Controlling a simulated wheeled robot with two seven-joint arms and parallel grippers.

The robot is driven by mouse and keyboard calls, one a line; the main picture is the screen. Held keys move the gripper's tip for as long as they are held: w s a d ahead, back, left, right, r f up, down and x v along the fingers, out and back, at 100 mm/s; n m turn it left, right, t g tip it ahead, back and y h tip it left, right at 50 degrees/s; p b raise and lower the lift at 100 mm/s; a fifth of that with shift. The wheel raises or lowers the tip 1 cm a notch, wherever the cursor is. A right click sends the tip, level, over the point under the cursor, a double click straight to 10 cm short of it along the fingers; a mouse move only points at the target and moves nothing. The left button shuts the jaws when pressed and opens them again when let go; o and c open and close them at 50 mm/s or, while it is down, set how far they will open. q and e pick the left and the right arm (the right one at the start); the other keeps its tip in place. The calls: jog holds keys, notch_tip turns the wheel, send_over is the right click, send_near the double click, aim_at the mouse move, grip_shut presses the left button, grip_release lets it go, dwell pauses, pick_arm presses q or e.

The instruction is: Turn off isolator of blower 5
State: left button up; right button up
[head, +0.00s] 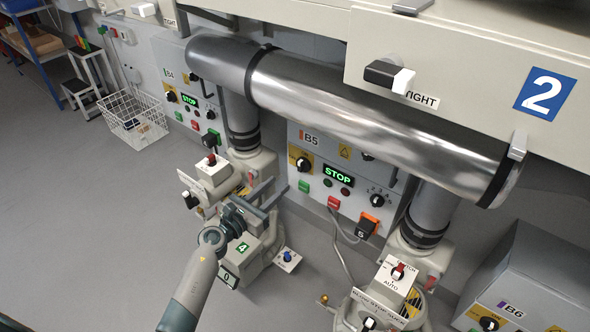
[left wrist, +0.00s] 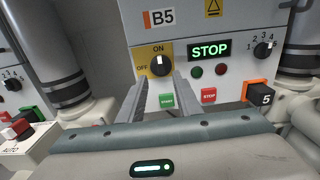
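The blower 5 panel, marked B5 (head: 311,139), stands ahead. Its isolator is a black rotary knob (head: 303,164) on a yellow plate at the panel's upper left. In the left wrist view the knob (left wrist: 160,65) has its white mark at the top, towards ON; OFF is printed at its left. My left gripper (head: 274,190) is in front of the panel, low and left of the knob in the head view. In the left wrist view its two fingers (left wrist: 160,90) are apart and empty, just below the knob. The right gripper is not in view.
The B5 display (left wrist: 210,50) reads STOP in green, above green and red buttons. A selector knob (head: 377,200) and an orange-backed socket (head: 369,226) sit to the right. A large steel pipe (head: 370,115) crosses above. The B4 panel (head: 187,95) is at left; open floor lies there.

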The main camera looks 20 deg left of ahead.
aim_at(299, 166)
pick_arm(q)
jog(key=x, duration=1)
jog(key=shift+b, duration=0.4)
grip_shut()
